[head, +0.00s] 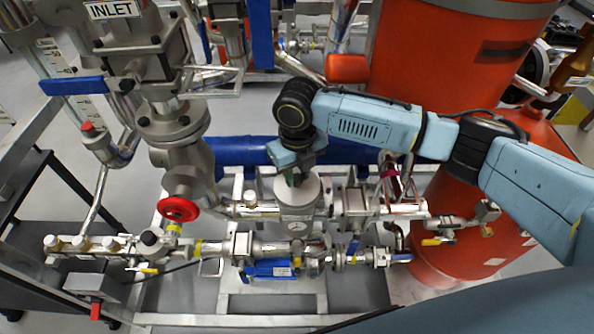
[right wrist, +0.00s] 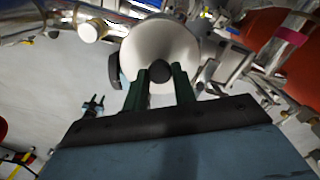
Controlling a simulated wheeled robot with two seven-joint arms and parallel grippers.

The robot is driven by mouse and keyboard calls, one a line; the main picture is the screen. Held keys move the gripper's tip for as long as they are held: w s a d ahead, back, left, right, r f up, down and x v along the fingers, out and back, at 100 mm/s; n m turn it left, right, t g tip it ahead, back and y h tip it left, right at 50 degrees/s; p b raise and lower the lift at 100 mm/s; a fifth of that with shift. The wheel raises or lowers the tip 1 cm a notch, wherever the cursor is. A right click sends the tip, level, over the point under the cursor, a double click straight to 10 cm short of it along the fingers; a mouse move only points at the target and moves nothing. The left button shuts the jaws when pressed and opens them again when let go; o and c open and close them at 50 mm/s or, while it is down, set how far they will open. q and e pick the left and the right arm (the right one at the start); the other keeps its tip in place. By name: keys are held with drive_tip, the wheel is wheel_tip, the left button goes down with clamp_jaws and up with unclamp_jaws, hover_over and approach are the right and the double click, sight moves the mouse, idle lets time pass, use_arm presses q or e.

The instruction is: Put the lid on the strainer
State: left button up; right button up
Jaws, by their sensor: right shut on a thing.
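My right gripper (head: 296,179) reaches down from the right in the head view, over a pale round lid (head: 312,192) at the strainer (head: 296,228) in the middle of the pipework. In the right wrist view, the two green fingers (right wrist: 160,72) are closed on the dark knob (right wrist: 160,73) at the middle of the lid (right wrist: 160,38). The lid looks about level and lines up with the top of the strainer. I cannot tell whether it touches the strainer, since the lid hides the opening. My left gripper is not in view.
A red handwheel (head: 178,209) and a tall valve stand left of the strainer. A large orange tank (head: 440,75) stands behind and right. A thick blue pipe (head: 235,151) runs behind. Pipes with a blue-handled valve (head: 268,269) lie in front.

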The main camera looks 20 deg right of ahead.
drive_tip(key=shift+f, duration=0.35)
idle(0.3)
drive_tip(key=o, duration=1.2)
wheel_tip(320, 180, up, 8)
drive_tip(key=p, duration=0.7)
drive_tip(key=shift+f+p, duration=0.2)
drive_tip(key=shift+p, duration=0.2)
drive_tip(key=shift+f, duration=0.1)
